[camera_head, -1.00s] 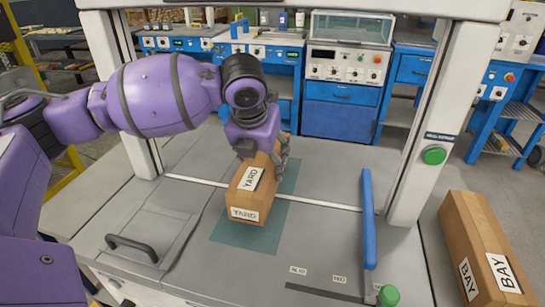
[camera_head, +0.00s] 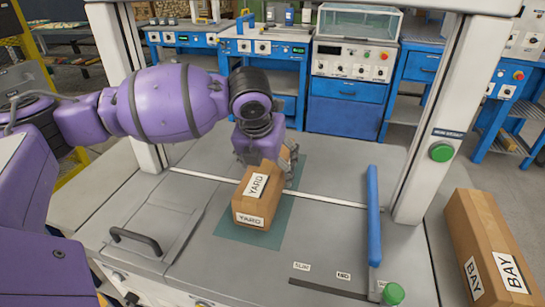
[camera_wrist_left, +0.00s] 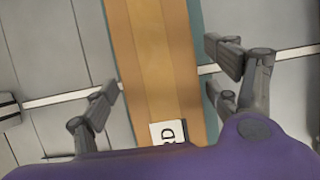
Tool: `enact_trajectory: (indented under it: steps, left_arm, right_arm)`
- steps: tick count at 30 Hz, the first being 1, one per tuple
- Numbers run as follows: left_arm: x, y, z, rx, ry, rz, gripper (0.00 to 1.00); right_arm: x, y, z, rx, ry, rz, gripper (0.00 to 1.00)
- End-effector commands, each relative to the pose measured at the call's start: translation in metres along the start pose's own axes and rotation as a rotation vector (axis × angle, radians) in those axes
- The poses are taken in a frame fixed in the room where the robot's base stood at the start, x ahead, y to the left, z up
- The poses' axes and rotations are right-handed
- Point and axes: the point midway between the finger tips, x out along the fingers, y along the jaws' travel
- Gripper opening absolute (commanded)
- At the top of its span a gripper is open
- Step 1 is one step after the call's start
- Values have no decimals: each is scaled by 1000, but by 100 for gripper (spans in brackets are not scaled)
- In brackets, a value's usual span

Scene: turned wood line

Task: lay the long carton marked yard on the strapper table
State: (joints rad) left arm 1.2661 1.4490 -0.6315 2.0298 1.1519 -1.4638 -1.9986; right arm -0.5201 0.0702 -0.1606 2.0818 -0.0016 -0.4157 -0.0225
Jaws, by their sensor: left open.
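The long brown carton marked YARD (camera_head: 244,203) lies on the grey strapper table (camera_head: 330,225), over the teal patch (camera_head: 278,228), its near end toward me. It looks to be resting flat. My left gripper (camera_head: 268,160) is above its far part. In the left wrist view the carton (camera_wrist_left: 155,60) runs between the two spread fingers of the gripper (camera_wrist_left: 166,78), with a gap on each side. The gripper is open. My right gripper is not in view.
A second long carton marked BAY (camera_head: 485,240) lies to the right. White posts (camera_head: 425,120) stand at the table's sides. A blue bar (camera_head: 373,215) and a green button (camera_head: 391,293) are on the right of the table, and a dark handle (camera_head: 136,243) on the left.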

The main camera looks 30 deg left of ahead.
Motion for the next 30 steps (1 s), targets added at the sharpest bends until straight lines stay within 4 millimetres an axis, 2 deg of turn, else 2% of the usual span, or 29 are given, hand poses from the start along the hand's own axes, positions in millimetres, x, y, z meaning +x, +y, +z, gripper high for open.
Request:
enact_trajectory:
  steps: [5, 18, 24, 30]
  left_arm:
    - [-13, 0, 2, 1, -2, 0, 81]
    - [-102, 0, 2, 1, -4, -2, 81]
    - [-120, 0, 1, -1, -1, 0, 81]
    - [-122, 0, 1, -1, 0, 0, 81]
  right_arm:
    - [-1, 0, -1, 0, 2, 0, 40]
    - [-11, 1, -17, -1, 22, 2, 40]
    - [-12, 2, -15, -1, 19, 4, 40]
    - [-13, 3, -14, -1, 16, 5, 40]
